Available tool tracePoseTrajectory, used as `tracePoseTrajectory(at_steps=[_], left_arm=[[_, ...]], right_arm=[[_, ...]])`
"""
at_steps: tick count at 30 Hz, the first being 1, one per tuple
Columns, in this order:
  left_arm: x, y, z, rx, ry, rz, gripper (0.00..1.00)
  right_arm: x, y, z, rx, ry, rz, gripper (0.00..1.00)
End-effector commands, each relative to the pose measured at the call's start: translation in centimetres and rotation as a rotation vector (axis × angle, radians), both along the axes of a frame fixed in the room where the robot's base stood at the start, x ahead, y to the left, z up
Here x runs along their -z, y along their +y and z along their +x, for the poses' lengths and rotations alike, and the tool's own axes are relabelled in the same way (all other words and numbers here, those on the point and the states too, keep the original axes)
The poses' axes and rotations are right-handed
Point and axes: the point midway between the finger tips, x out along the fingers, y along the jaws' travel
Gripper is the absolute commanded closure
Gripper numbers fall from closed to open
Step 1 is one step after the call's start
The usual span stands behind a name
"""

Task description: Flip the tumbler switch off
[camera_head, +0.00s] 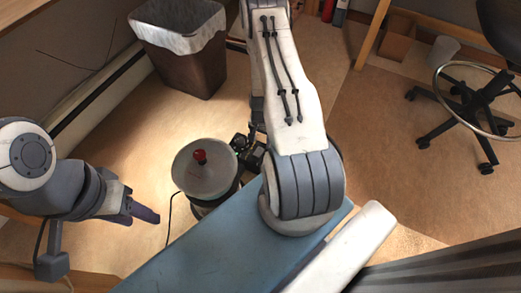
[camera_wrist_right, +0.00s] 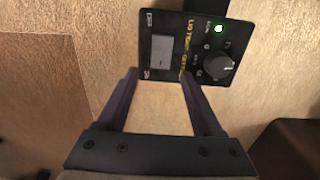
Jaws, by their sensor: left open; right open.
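A black control panel (camera_wrist_right: 185,45) shows in the right wrist view, with a small screen (camera_wrist_right: 162,52), yellow lettering and a lit green light (camera_wrist_right: 218,28). A round dark knob (camera_wrist_right: 218,66) with a pale mark sits on its right part. I cannot make out a separate tumbler lever. My right gripper (camera_wrist_right: 159,74) is open and empty. Its fingertips reach the panel's near edge in the picture; contact cannot be told. In the head view, dark equipment (camera_head: 243,148) shows partly hidden beside my right arm. My left gripper (camera_head: 143,212) hangs at the left, holding nothing visible.
A round grey disc with a red knob (camera_head: 199,156) stands left of the dark equipment. A blue flat surface (camera_head: 210,245) lies below. A lined bin (camera_head: 190,65) stands at the back, and a wheeled chair (camera_head: 480,100) at the right. Open floor lies between them.

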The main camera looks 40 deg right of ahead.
Motion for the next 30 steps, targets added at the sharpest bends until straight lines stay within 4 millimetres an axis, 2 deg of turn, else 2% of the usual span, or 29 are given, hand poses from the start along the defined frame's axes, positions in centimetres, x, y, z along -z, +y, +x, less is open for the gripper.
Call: tracePoseTrajectory(at_steps=[1, 6, 17, 20, 22, 23, 27, 30], left_arm=[[1.5, 0.0, 0.0, 0.0, 0.0, 0.0, 0.5], [3.1, 0.0, 0.0, 0.0, 0.0, 0.0, 0.5], [3.3, 0.0, 0.0, 0.0, 0.0, 0.0, 0.5], [3.3, 0.0, 0.0, 0.0, 0.0, 0.0, 0.5], [3.3, 0.0, 0.0, 0.0, 0.0, 0.0, 0.5], [3.3, 0.0, 0.0, 0.0, 0.0, 0.0, 0.5], [3.1, 0.0, 0.0, 0.0, 0.0, 0.0, 0.5], [2.0, 0.0, 0.0, 0.0, 0.0, 0.0, 0.5]], right_arm=[[1.5, 0.0, 0.0, 0.0, 0.0, 0.0, 0.32], [3.1, 0.0, 0.0, 0.0, 0.0, 0.0, 0.32], [3.3, 0.0, 0.0, 0.0, 0.0, 0.0, 0.32], [3.3, 0.0, 0.0, 0.0, 0.0, 0.0, 0.67], [3.3, 0.0, 0.0, 0.0, 0.0, 0.0, 0.94], [3.3, 0.0, 0.0, 0.0, 0.0, 0.0, 1.0], [3.2, 0.0, 0.0, 0.0, -0.001, -0.002, 1.0], [2.9, 0.1, 0.0, 0.0, -0.004, -0.013, 1.0]])
